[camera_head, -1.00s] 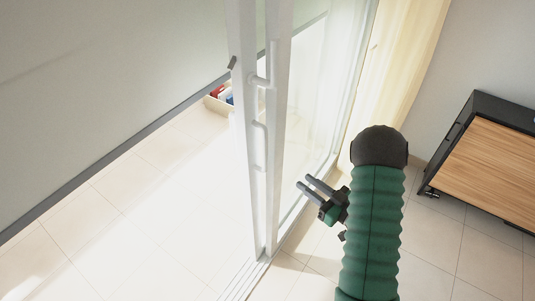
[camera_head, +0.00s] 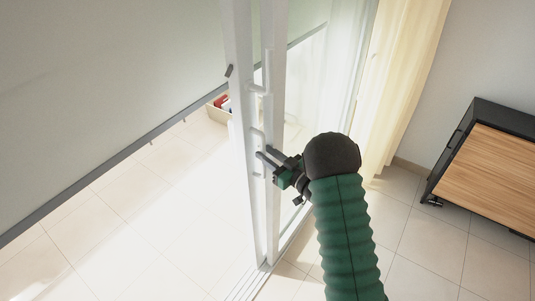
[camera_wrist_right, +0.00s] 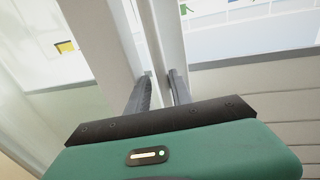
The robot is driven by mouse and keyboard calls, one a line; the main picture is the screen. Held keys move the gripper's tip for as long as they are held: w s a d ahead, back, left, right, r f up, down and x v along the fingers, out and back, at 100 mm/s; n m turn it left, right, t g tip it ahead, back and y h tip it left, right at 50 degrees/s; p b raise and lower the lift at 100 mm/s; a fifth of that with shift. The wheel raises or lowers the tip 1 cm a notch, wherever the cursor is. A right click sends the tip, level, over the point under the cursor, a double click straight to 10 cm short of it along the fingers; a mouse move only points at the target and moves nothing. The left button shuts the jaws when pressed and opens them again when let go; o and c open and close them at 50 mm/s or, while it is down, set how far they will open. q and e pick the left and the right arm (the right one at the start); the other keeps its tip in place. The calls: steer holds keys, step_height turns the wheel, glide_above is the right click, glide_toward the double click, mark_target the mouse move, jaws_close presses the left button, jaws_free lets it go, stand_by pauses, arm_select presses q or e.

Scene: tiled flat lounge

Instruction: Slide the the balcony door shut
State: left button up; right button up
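The balcony door (camera_head: 239,130) has a white frame and stands upright in the middle of the head view, with glass to its right and a wide floor gap to its left. A white bar handle (camera_head: 268,70) runs down its edge, with a lower bracket-shaped part (camera_head: 257,133) below. My right gripper (camera_head: 262,159) is at the door edge beside this lower part. In the right wrist view, the two fingers (camera_wrist_right: 161,84) are apart, with a white upright bar showing between and beyond them. I cannot tell whether they touch it. My left gripper is not in view.
A black and wood cabinet (camera_head: 490,165) stands at the right. A cream curtain (camera_head: 405,80) hangs behind my right arm. A floor track (camera_head: 246,280) runs under the door. A box with colored items (camera_head: 219,108) sits beyond the door. Tiled floor between door and cabinet is clear.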

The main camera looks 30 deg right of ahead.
steer(key=shift+w+a+f, duration=0.2)
steer(key=shift+w+a, duration=0.6)
steer(key=shift+w, duration=0.15)
steer(key=shift+s+d, duration=0.35)
steer(key=shift+d, duration=0.3)
jaws_close()
steer(key=shift+a, duration=0.25)
steer(key=shift+d+f, duration=0.1)
steer(key=shift+f, duration=0.15)
